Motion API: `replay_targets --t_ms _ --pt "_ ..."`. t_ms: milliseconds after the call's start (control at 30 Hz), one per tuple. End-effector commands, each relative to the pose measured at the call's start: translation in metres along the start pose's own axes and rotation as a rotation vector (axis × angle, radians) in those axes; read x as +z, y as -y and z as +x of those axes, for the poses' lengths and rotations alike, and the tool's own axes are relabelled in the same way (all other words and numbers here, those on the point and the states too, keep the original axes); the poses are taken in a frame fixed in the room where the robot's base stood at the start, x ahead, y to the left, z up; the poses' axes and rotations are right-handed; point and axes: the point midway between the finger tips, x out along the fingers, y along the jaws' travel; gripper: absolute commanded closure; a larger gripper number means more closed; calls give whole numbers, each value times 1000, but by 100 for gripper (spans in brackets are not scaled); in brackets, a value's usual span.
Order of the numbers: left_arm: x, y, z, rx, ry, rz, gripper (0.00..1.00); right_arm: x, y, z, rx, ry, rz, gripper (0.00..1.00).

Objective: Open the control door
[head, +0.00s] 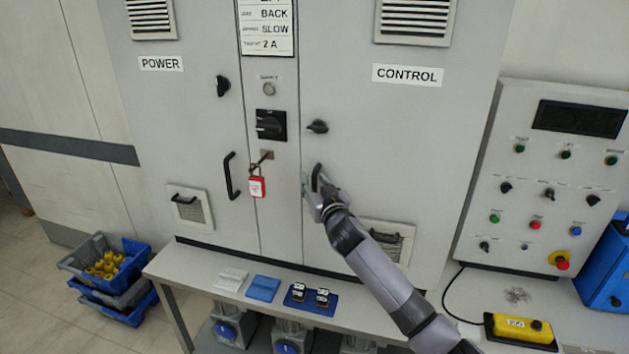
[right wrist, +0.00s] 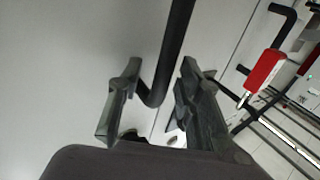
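The control door (head: 400,130) is the right cabinet door under the CONTROL label (head: 407,75). It appears closed. Its black knob (head: 317,126) points sideways. Below the knob is the door's black bar handle (head: 316,172), partly hidden by my right gripper (head: 315,188). In the right wrist view, the handle (right wrist: 174,50) runs down between the two fingers of my right gripper (right wrist: 158,85). The fingers are apart, with gaps visible on both sides of the bar, so the gripper is open around it. My left gripper is out of view.
The power door (head: 190,140) is on the left, with its own handle (head: 230,176). A red padlock (head: 257,187) hangs between the doors. A bench (head: 205,268) runs below the cabinet. A control panel (head: 540,180) stands to the right. Crates (head: 75,262) are on the left floor.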

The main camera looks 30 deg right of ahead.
Motion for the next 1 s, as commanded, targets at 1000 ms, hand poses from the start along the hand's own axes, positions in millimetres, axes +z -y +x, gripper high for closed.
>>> replay_targets --t_ms 1000 --pt "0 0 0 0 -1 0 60 0 0 1 -1 0 0 100"
